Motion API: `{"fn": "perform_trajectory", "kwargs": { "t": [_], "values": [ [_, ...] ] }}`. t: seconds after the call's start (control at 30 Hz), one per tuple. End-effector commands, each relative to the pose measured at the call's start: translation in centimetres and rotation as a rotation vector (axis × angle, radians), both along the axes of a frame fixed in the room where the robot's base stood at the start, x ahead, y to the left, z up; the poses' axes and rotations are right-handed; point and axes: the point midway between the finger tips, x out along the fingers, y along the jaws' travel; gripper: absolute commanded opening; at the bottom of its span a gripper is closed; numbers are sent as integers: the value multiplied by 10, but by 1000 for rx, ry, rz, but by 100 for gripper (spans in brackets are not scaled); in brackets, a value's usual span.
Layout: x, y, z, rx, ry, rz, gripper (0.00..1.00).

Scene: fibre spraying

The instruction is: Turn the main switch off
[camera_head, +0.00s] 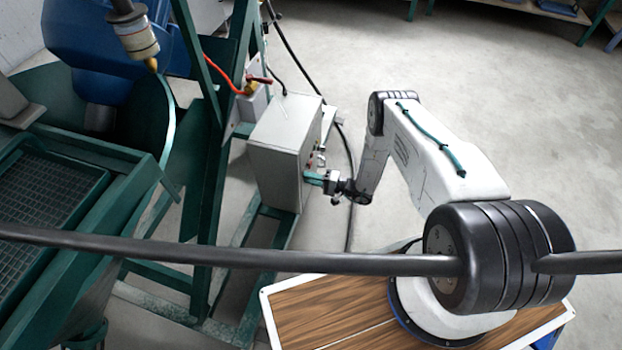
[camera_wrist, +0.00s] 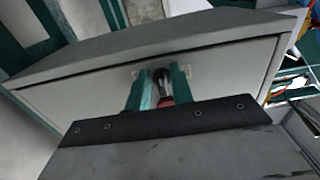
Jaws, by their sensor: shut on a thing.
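The grey control cabinet (camera_head: 283,150) stands on the green frame in the head view, with small controls on its right-hand face. My gripper (camera_head: 313,178) is at that face, low down, below the other controls. In the wrist view the cabinet (camera_wrist: 60,92) fills the upper middle. My gripper's two green fingers (camera_wrist: 161,88) straddle the main switch (camera_wrist: 165,101), a dark knob with a red part, and are shut on it. A pale label shows behind the fingers. The fingers hide most of the switch, so I cannot tell its position.
A green machine frame (camera_head: 208,160) stands left of the cabinet, with a red hose (camera_head: 222,72) and a valve near its top. Black cables (camera_head: 348,160) run behind the cabinet to the floor. A dark bar crosses the foreground. Open concrete floor (camera_head: 430,70) lies at the upper right.

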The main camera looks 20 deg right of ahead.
Motion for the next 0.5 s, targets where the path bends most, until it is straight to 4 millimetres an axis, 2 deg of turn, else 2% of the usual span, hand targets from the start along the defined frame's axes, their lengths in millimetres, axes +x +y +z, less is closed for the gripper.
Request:
{"fn": "perform_trajectory", "kwargs": {
  "t": [0.2, 0.23, 0.27, 0.5],
  "values": [
    [-1, -1, -1, 0, 3, -4, 0],
    [-1, -1, -1, 0, 3, -4, 28],
    [-1, -1, -1, 0, 3, -4, 33],
    [0, 1, 0, 0, 2, 0, 33]
  ]
}}
